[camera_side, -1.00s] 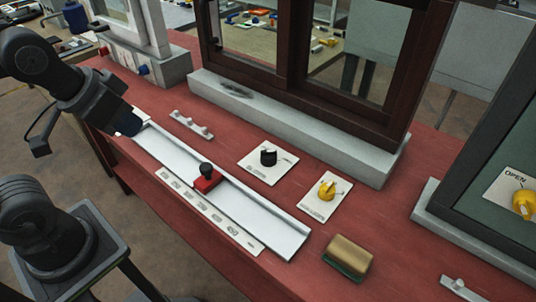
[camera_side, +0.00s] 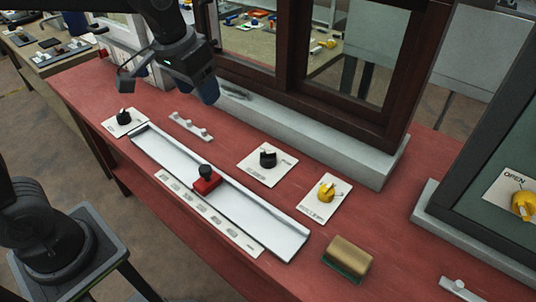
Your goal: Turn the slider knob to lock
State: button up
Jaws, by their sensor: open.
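A red slider block with a round black knob (camera_side: 205,172) sits part-way along a long white track (camera_side: 265,222). A black rotary knob (camera_side: 124,115) is on a white plate at the track's far left end. Another black rotary knob (camera_side: 268,158) and a yellow rotary knob (camera_side: 326,191) are on white plates right of the track. I cannot tell which one the task means, and the plate print is too small to read. My gripper (camera_side: 207,92) is open, above the table near the window base, apart from all knobs; its fingertips are hard to make out.
A dark red window frame on a grey base (camera_side: 300,135) borders the table's back. A small white rail with pegs (camera_side: 190,126) lies below my gripper. A brown-and-green sponge-like block (camera_side: 347,258) lies at the front right. A yellow knob marked OPEN (camera_side: 523,203) is on the right panel.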

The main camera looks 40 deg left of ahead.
jog(key=shift+o, duration=1.2)
jog(key=w+d+f+g, duration=0.1)
jog(key=w+d+f, duration=0.1)
jog(key=w+f, duration=0.3)
jog(key=w, duration=0.4)
jog(key=shift+d+g, duration=0.25)
jog(key=shift+g, duration=0.15)
jog(key=g, duration=0.1)
send_over(268, 152)
notch_tip(268, 152, down, 6)
jog(key=f, duration=0.1)
notch_tip(268, 152, down, 13)
jog(key=shift+f, duration=0.15)
jog(key=c, duration=0.9)
